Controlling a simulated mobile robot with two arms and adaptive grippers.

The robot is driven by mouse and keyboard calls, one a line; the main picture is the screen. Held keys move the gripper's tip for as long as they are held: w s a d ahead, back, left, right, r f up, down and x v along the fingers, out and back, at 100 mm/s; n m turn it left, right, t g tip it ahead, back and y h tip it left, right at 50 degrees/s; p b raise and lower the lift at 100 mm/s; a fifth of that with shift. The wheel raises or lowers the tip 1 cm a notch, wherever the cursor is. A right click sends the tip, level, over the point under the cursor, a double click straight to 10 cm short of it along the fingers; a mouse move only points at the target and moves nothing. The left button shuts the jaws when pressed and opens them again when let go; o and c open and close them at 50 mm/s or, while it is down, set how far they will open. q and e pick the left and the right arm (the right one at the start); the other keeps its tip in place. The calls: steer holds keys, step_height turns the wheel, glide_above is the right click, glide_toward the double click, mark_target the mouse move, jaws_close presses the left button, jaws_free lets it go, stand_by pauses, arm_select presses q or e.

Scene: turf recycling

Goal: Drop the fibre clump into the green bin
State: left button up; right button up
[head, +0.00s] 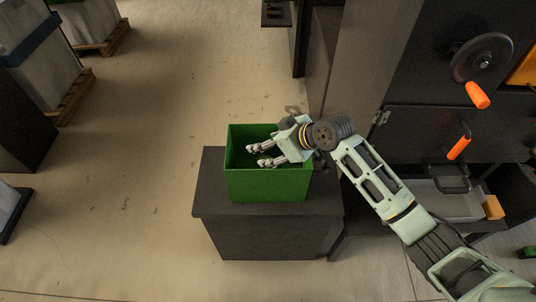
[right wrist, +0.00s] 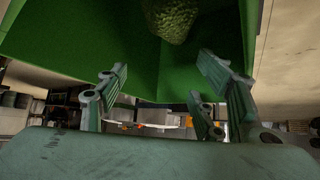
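The green bin (head: 267,184) stands on a dark grey block, its open top facing up. My right gripper (head: 257,156) reaches in from the right over the bin's opening, its fingers pointing left. In the right wrist view the gripper (right wrist: 163,75) is open, its fingers spread with nothing between them. The fibre clump (right wrist: 175,18), rough and green, shows beyond the fingertips against the bin's green walls (right wrist: 60,35). Whether it rests on the bin floor or is falling I cannot tell. The clump is not visible in the head view. My left gripper is out of view.
The dark block (head: 265,235) carries the bin. A dark machine cabinet (head: 425,75) with a handwheel and orange handles (head: 458,148) stands close on the right. Wrapped loads on pallets (head: 70,95) stand far left. The floor between is clear.

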steer(key=shift+o, duration=1.1)
steer(key=v, duration=1.2)
steer(key=shift+s+d+f, duration=0.1)
steer(key=shift+d, duration=0.05)
